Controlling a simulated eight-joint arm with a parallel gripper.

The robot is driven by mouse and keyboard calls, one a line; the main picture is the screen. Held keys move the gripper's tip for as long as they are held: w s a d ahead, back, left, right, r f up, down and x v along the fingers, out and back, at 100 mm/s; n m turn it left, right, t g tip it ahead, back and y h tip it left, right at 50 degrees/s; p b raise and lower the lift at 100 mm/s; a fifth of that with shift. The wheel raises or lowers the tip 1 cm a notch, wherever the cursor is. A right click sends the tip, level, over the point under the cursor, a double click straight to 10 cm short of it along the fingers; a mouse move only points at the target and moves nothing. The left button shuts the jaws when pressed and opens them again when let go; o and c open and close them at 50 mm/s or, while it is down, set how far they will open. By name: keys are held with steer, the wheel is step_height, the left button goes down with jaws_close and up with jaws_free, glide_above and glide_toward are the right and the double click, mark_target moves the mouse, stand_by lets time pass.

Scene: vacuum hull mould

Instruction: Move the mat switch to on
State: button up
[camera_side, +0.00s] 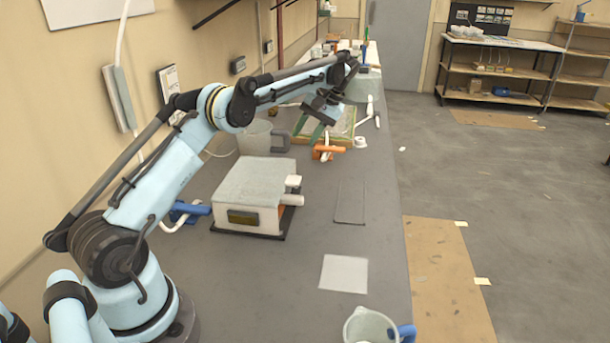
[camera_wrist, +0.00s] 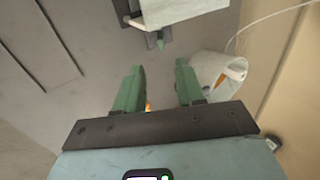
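No part is clearly marked as the mat switch, and I cannot tell which piece it is. A grey-topped box unit (camera_side: 255,185) stands on a dark plate on the bench, with a dark panel (camera_side: 243,217) on its front and white fittings (camera_side: 292,200) on its right side. A pale box, possibly the same unit, shows at the top of the wrist view (camera_wrist: 165,10), with a small green piece (camera_wrist: 160,40) at its edge. My gripper (camera_side: 312,128) is above the bench beyond the box unit. Its green fingers are apart and empty in the wrist view (camera_wrist: 159,88).
A bucket (camera_side: 253,137) stands by the wall; a green-edged tray (camera_side: 343,124) and an orange-handled tool (camera_side: 328,152) lie near my gripper. A blue-handled tool (camera_side: 190,210) is left of the box. A white sheet (camera_side: 344,273) and a blue-handled jug (camera_side: 368,328) are at the front.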

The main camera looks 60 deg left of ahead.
steer(key=x, duration=1.2)
steer(key=shift+f, duration=0.15)
jaws_close()
